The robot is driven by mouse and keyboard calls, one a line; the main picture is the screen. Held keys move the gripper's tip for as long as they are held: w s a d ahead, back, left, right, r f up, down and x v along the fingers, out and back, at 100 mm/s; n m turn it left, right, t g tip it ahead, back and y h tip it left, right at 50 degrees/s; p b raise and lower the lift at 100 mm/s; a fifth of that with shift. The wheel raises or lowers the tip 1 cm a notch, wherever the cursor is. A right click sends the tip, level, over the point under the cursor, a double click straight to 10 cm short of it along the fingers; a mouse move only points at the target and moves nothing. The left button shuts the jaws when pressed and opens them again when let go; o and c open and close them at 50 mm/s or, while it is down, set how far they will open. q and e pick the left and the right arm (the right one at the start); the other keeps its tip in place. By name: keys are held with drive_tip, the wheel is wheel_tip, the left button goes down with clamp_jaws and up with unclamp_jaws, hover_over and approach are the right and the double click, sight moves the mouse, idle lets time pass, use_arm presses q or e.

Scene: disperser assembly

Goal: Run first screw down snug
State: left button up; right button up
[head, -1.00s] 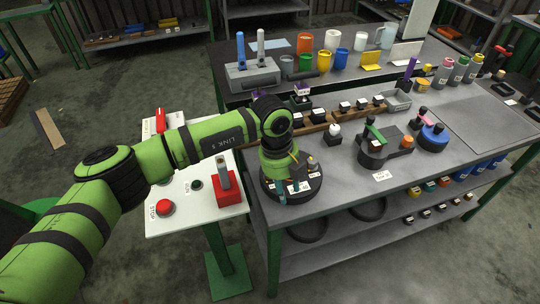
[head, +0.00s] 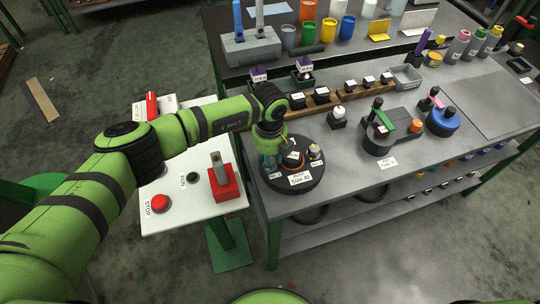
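A round black disc (head: 313,180) lies at the near left corner of the grey workbench. It carries several small labelled parts, among them a dark part with an orange-red rim (head: 292,163) and a pale-topped part (head: 315,152). My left arm reaches in from the left, and my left gripper (head: 268,160) points down over the disc's back left part. Its fingers are small and partly hidden, so I cannot tell whether they are open or hold anything. I cannot make out a screw. My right gripper is not in view.
A white side table (head: 180,218) with a red stop button (head: 160,203) and a red block (head: 224,183) stands left of the workbench. A black fixture with a green arm (head: 377,141) and a blue round part (head: 443,121) stand to the right.

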use_arm(q)
clamp_jaws()
drive_tip(key=shift+f+m+b, duration=0.15)
drive_tip(key=shift+m+b, duration=0.65)
drive_tip(key=shift+b, duration=0.35)
drive_tip(key=m+b, duration=1.3)
drive_tip(key=b, duration=0.3)
drive_tip(key=m+b, duration=0.2)
drive_tip(key=shift+m, duration=0.4)
drive_tip(key=shift+r+m+b, duration=0.2)
drive_tip(key=shift+m+b, duration=0.45)
drive_tip(key=shift+m, duration=0.55)
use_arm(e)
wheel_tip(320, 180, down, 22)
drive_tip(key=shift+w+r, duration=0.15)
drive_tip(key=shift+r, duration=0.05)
